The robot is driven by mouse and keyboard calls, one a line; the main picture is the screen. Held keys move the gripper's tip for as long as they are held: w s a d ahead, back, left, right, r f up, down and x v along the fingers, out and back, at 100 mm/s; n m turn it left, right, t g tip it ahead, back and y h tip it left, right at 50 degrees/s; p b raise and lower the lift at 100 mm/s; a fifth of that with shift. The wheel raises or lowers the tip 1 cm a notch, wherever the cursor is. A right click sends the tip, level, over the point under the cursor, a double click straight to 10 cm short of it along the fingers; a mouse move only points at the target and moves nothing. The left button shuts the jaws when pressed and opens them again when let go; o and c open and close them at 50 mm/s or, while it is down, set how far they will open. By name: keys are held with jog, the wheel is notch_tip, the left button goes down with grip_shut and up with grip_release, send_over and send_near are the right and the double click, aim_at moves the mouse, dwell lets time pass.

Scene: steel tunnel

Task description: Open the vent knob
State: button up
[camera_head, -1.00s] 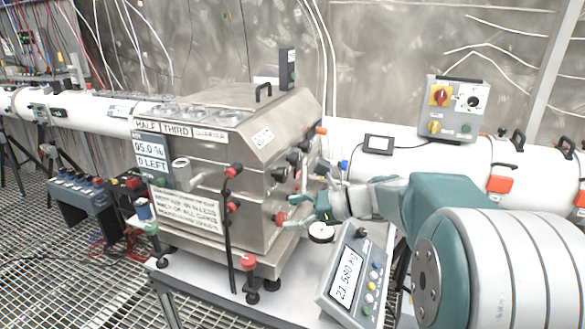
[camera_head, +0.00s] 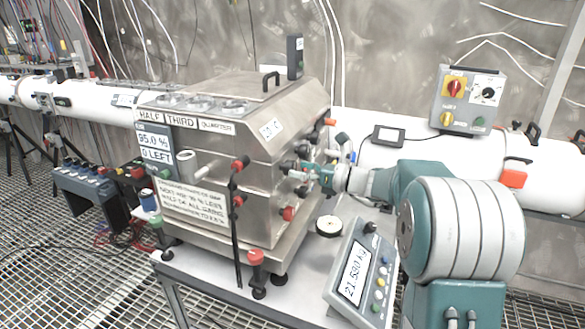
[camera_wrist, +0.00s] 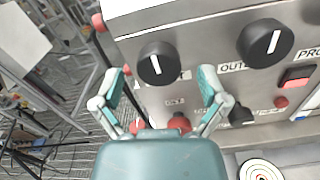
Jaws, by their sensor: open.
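The steel box (camera_head: 225,165) has knobs on its right side face. In the wrist view, a black knob (camera_wrist: 158,63) with a white line lies just beyond and between my fingertips. A second black knob (camera_wrist: 260,43) is to its right, by a label that seems to begin "OUT". Below the first knob is a small label (camera_wrist: 174,102) too blurred to read, with a red knob (camera_wrist: 180,123) under it, partly hidden by my gripper. I cannot tell which is the vent knob. My gripper (camera_wrist: 162,75) is open and empty; in the head view it (camera_head: 302,175) is close to the side face.
A scale display (camera_head: 357,272) and a round white disc (camera_head: 329,226) are on the table below my gripper. A red-topped black post (camera_head: 257,270) stands in front of the box. A grey switch box (camera_head: 467,100) sits on the white pipe (camera_head: 385,170) behind.

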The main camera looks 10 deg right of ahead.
jog(key=shift+x, duration=0.95)
jog(key=c, duration=1.1)
jog(key=shift+c, duration=0.2)
